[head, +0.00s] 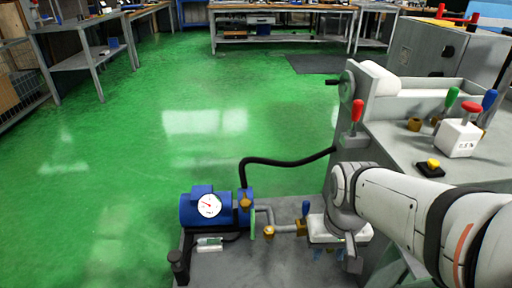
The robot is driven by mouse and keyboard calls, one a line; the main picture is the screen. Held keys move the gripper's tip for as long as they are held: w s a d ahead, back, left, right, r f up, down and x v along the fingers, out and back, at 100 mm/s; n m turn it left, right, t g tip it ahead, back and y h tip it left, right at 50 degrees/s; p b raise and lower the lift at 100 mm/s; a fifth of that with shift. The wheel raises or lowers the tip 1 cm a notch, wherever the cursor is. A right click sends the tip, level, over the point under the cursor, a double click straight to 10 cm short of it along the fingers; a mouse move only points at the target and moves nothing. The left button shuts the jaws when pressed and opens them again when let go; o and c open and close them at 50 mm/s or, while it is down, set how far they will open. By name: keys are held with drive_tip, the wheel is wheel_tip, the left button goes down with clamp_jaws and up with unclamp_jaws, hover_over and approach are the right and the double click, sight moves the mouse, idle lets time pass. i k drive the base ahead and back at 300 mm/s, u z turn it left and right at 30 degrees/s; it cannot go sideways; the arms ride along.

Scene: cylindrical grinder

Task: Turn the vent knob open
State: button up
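A blue pump (198,211) with a white round gauge (208,205) stands low on a grey base plate. A small brass knob (245,203) sits on its right end. Another brass fitting (269,233) is on the grey pipe, and a brass valve (301,227) with a blue handle (306,208) is further right. I cannot tell for sure which of these is the vent knob. My gripper (338,252) is at the end of my white arm, at the right end of the pipe and apart from the pump's brass knob. Its fingers are mostly hidden, so its opening does not show.
A black hose (285,162) arches from the pump to the grey grinder (440,150). The grinder carries red, green and blue levers, a white box with a red knob (460,132) and a yellow button (432,164). Green floor (150,130) is open behind and left.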

sight(245, 204)
drive_tip(key=z, duration=1.1)
drive_tip(key=k, duration=0.8)
drive_tip(key=u, duration=1.2)
drive_tip(key=i, duration=1)
drive_tip(key=u, duration=0.05)
